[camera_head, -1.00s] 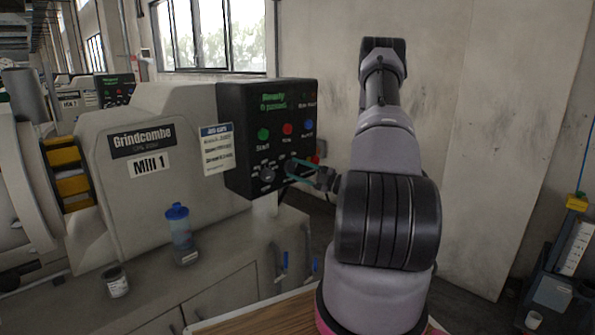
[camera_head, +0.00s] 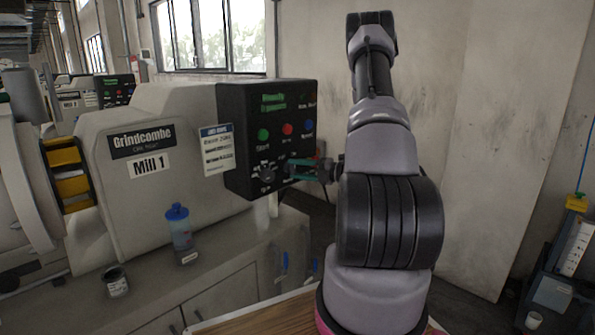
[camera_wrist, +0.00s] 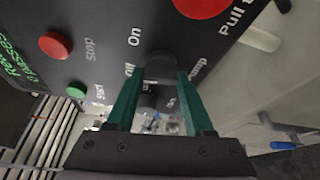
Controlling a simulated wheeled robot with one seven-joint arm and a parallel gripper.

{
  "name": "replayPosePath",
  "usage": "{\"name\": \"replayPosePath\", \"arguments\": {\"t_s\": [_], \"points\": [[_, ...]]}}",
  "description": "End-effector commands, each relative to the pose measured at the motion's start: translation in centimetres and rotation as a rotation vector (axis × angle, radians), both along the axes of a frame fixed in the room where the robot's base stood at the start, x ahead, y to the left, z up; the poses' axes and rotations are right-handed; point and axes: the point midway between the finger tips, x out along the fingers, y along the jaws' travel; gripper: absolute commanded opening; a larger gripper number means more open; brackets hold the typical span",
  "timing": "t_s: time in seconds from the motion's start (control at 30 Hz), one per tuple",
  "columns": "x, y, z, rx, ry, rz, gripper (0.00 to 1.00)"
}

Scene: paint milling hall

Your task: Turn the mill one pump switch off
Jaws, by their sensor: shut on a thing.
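The black control panel (camera_head: 240,150) of Mill 1 has round dark switch knobs on its lower part. My gripper (camera_head: 290,170), with its teal fingers, reaches the panel from the right. In the wrist view my gripper (camera_wrist: 161,76) is shut on a dark pump switch knob (camera_wrist: 160,64), one finger on each side. The words On, Off and part of Pump show around this knob. The fingers hide part of the knob, and I cannot tell which word it points to. Another dark knob (camera_head: 267,174) sits left of the fingers, apart from them.
Green (camera_head: 263,134), red (camera_head: 287,129) and blue (camera_head: 308,126) buttons sit above the knobs. A large red knob marked Pull (camera_wrist: 203,5) is near the held knob. A blue-capped bottle (camera_head: 180,236) and a small can (camera_head: 116,283) stand on the mill's ledge.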

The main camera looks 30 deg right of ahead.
Motion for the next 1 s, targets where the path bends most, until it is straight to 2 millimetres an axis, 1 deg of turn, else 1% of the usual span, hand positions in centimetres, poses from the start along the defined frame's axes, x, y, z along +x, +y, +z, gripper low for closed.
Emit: {"name": "replayPosePath", "arguments": {"t_s": [0.2, 0.5, 0.73, 1.0], "points": [[-0.06, 0.01, 0.06, -0.16, -0.056, 0.0, 0.0], [-0.1, 0.01, 0.05, -0.296, -0.105, 0.0, 0.0], [-0.1, 0.0, 0.03, -0.335, -0.118, 0.0, 0.0], [-0.12, 0.0, 0.0, -0.34, -0.12, 0.0, 0.0]]}}
